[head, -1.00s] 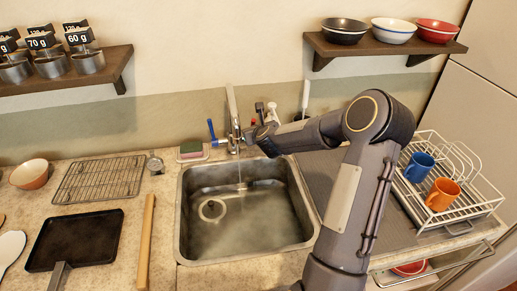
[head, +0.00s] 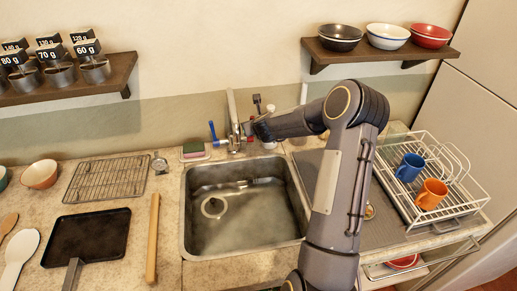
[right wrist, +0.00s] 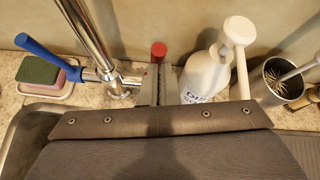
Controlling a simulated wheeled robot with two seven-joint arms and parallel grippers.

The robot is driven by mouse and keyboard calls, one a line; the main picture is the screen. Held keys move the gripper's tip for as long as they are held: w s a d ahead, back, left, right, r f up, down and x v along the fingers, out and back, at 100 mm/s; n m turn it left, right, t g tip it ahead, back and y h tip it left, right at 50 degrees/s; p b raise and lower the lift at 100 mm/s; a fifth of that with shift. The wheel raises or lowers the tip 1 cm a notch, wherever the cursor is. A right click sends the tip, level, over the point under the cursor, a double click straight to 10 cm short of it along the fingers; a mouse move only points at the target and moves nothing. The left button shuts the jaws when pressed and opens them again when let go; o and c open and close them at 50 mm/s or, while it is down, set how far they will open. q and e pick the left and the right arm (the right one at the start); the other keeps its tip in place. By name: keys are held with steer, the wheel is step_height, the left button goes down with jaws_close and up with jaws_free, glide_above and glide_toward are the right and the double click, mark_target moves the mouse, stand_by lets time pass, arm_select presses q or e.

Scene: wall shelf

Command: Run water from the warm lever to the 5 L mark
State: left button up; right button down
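The metal faucet (head: 231,115) stands at the back edge of the sink (head: 186,235). Its blue lever (head: 212,132) points left; it also shows in the right wrist view (right wrist: 45,55). The red lever, the warm one, shows its red end (right wrist: 159,50) in the right wrist view, just beyond my right gripper (right wrist: 158,88). The right fingertips are close together beside the faucet's right side; whether they touch the lever or grip it is unclear. No stream shows under the spout. The sink bottom looks wet or murky, and I cannot read a litre mark. My left gripper is out of view.
A white bottle (right wrist: 205,75) and a metal cup (right wrist: 275,80) stand right of the red lever. A sponge (head: 193,147) sits left of the faucet. A dish rack (head: 463,206) with two mugs is at the right.

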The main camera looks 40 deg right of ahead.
steer(key=shift+w+r, duration=0.3)
steer(key=shift+r, duration=0.35)
steer(key=f+b+v, duration=0.1)
steer(key=b+v, duration=0.1)
steer(key=v, duration=0.5)
steer(key=shift+s+a+r, duration=0.15)
steer(key=shift+s+a, duration=0.05)
steer(key=shift+s, duration=0.35)
